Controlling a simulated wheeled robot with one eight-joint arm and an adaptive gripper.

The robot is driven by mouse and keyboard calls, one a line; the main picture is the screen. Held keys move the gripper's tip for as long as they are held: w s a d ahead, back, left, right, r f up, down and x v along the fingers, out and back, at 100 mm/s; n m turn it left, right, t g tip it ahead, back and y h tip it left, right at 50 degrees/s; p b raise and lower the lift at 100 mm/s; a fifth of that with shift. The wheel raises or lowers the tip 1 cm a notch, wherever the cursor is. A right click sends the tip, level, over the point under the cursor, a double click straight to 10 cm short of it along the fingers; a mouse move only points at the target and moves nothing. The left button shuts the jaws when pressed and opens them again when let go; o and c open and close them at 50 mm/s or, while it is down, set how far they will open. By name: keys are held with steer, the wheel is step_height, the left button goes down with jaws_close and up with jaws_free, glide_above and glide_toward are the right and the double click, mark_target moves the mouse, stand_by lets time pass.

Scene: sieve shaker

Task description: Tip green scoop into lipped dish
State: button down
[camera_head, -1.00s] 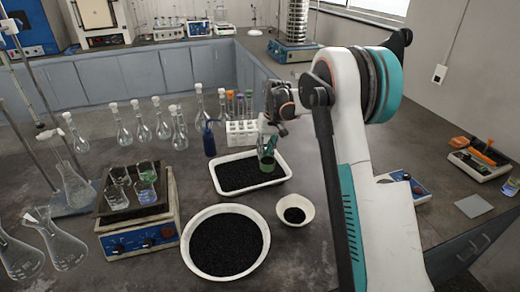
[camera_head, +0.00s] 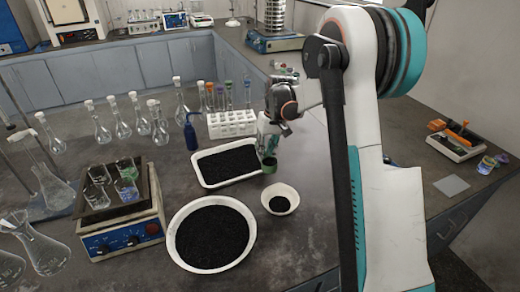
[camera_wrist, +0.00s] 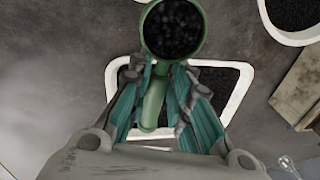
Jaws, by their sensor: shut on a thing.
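My gripper (camera_wrist: 155,90) is shut on the handle of the green scoop (camera_wrist: 152,105). The scoop's round cup points away from the fingers, mouth up, and is filled with black granules. In the head view the scoop (camera_head: 269,166) is held at the right edge of the white rectangular tray (camera_head: 201,175), which holds black granules. A small white dish (camera_head: 293,200) with some black granules in it stands just below and right of the scoop. In the wrist view, a bit of white rim (camera_wrist: 142,1) shows behind the cup; the rest there is hidden.
A large round white bowl (camera_head: 172,240) of black granules stands left of the small dish. A blue hotplate (camera_head: 125,236) with several beakers is further left. A white tube rack (camera_head: 232,124), a blue bottle (camera_head: 191,133) and several flasks stand behind.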

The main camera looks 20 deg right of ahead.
steer(key=s+d+f+h, duration=0.1)
steer(key=s, duration=0.1)
steer(key=s+d+f+h+b, duration=0.1)
steer(key=s, duration=0.2)
steer(key=s+d+f+h+b, duration=0.1)
steer(key=s, duration=0.2)
steer(key=shift+s+d+f+g, duration=0.1)
steer(key=shift+d+f+g, duration=0.05)
steer(key=shift+d+g, duration=0.15)
steer(key=h, duration=0.2)
steer(key=h+b, duration=0.1)
steer(key=h, duration=0.1)
steer(key=shift+a, duration=0.35)
steer(key=h+b, duration=0.2)
steer(key=a+h+b, duration=0.1)
steer(key=h+b, duration=0.2)
steer(key=shift+f+g+h+b, duration=0.15)
steer(key=shift+g+h+b, duration=0.15)
steer(key=shift+b, duration=0.05)
steer(key=shift+a+f+h, duration=0.1)
steer(key=shift+a+h, duration=0.2)
steer(key=shift+h, duration=0.6)
steer(key=h, duration=0.3)
steer(key=shift+a+f, duration=0.35)
steer(key=shift+a, duration=0.05)
steer(key=shift+a+h, duration=0.15)
steer(key=shift+h, duration=0.85)
steer(key=shift+f, duration=0.1)
